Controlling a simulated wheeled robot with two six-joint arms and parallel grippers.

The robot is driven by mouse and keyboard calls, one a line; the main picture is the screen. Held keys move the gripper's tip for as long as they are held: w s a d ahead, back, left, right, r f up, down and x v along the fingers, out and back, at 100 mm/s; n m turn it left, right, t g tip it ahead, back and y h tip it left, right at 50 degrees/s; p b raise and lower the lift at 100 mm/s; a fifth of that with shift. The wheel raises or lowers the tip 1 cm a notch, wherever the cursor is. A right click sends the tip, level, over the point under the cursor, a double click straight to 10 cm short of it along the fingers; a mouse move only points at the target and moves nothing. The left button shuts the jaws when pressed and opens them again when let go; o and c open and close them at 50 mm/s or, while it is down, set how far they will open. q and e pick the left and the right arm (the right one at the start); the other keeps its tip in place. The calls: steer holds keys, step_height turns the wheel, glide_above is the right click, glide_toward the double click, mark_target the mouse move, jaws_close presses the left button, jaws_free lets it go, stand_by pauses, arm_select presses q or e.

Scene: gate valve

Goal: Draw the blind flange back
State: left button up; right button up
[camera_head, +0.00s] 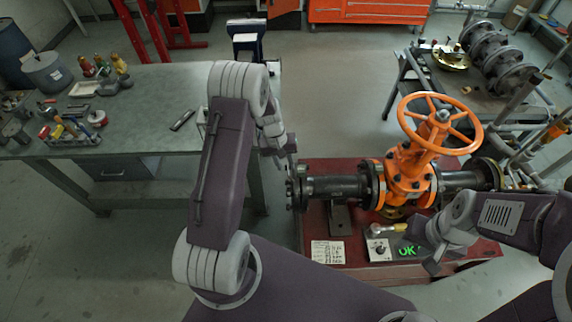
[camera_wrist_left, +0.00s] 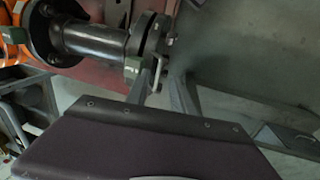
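The dark blind flange (camera_head: 291,188) is at the left end of the black pipe (camera_head: 335,187), against the pipe's end flange. In the left wrist view the blind flange (camera_wrist_left: 161,32) shows with a pale bent handle (camera_wrist_left: 158,58) on its outer side. My left gripper (camera_head: 285,160) is just above and left of it. Its two fingers (camera_wrist_left: 164,82) stand apart near the handle; I cannot tell whether they touch it. My right gripper (camera_head: 421,247) is open and empty near the front of the red stand, right of the display. The orange gate valve (camera_head: 405,172) sits mid-pipe, upright.
A tool-covered workbench (camera_head: 150,130) is at left, a cart with black flanged parts (camera_head: 490,60) at back right. Floor behind the valve is clear.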

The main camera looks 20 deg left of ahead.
arm_select(q)
steer(key=shift+s+d+f, duration=0.1)
steer(key=shift+d+f, duration=0.4)
steer(key=shift+f, duration=0.35)
steer(key=shift+a+f, duration=0.1)
steer(key=shift+a, duration=0.05)
jaws_close()
stand_by(0.7)
